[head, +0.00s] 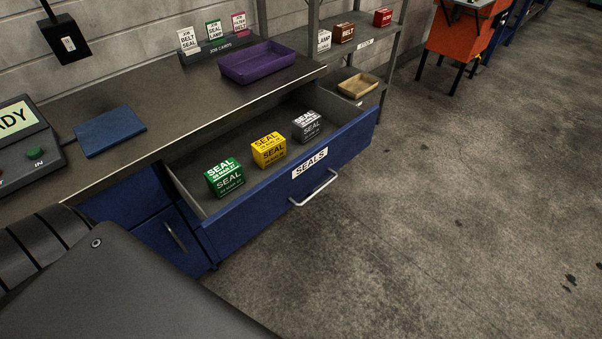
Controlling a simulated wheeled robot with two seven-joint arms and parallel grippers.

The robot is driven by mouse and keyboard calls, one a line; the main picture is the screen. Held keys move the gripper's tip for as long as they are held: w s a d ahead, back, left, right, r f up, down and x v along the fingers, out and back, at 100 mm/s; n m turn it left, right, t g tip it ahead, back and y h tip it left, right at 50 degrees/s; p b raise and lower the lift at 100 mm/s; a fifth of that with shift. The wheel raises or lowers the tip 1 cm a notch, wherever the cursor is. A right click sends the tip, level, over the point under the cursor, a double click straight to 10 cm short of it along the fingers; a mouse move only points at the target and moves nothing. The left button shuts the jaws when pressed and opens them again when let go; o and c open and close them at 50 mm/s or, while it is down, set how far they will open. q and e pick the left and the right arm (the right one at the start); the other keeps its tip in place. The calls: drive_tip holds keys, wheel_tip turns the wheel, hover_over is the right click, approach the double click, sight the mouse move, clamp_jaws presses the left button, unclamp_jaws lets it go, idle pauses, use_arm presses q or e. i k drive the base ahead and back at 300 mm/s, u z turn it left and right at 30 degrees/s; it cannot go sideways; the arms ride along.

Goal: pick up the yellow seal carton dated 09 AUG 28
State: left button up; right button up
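The yellow seal carton (269,150) sits in the middle of the open drawer (264,190) labelled SEALS. Its top and front read SEAL with a small date line, too small to read surely. A green seal carton (225,178) stands to its left and nearer. A grey seal carton (307,127) stands to its right and farther back. The three cartons are apart from each other. Neither of my grippers shows in the head view.
The bench top above the drawer holds a purple tray (259,75), a blue pad (110,132), job cards (213,47) and a console (25,145). A shelf (375,50) with cartons and a tan tray (357,85) stands behind. Floor right of the drawer is clear.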

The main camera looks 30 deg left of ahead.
sight(270, 149)
drive_tip(key=u, duration=1.2)
